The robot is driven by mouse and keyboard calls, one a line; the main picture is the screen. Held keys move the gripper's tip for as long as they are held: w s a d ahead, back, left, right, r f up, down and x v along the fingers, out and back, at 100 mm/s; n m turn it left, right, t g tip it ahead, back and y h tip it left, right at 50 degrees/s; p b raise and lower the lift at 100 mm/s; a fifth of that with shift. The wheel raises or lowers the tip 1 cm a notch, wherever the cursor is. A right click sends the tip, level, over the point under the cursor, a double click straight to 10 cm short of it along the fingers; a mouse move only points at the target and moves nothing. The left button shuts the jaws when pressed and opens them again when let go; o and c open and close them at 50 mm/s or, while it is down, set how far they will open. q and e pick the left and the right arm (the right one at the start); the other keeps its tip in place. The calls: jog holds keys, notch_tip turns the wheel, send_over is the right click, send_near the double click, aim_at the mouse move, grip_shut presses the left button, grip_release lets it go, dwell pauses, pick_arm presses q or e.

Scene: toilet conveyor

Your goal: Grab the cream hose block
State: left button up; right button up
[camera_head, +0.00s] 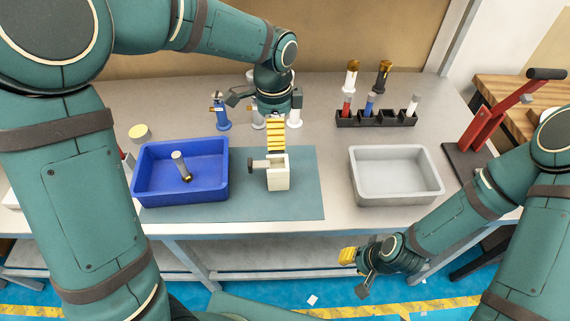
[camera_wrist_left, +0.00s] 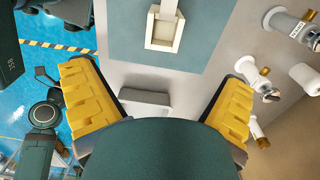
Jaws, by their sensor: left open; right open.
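The cream hose block (camera_head: 277,180) stands on the teal mat in the head view, with a dark knob on its left side. It also shows at the top of the left wrist view (camera_wrist_left: 163,34), ahead of the fingers and with a hollow in its face. My left gripper (camera_head: 275,135) is open and points down, just behind and above the block in the head picture. In the left wrist view its two yellow fingers (camera_wrist_left: 163,105) are wide apart, and the block is not between them. My right gripper (camera_head: 357,268) is open and empty, low in front of the table.
A blue bin (camera_head: 150,200) at left holds a brass-ended cylinder (camera_head: 181,168). A light grey tray (camera_head: 396,199) lies at right. A red lever press (camera_head: 485,125) stands far right.

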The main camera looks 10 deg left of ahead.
aim_at(278, 170)
pick_arm(q)
notch_tip(278, 170, down, 11)
jog(key=b, duration=0.3)
jog(key=shift+s+r, duration=0.1)
jog(key=shift+r, duration=0.1)
jog(key=f, duration=0.1)
jog(key=f+b, duration=0.1)
jog(key=f, duration=0.1)
jog(key=f+b, duration=0.1)
jog(key=f, duration=0.1)
jog(key=shift+w+d+f, duration=0.1)
jog(key=shift+w+f, duration=0.05)
jog(key=shift+w, duration=0.25)
jog(key=c, duration=1.4)
pick_arm(e)
notch_tip(278, 170, down, 6)
jog(key=shift+r, duration=0.15)
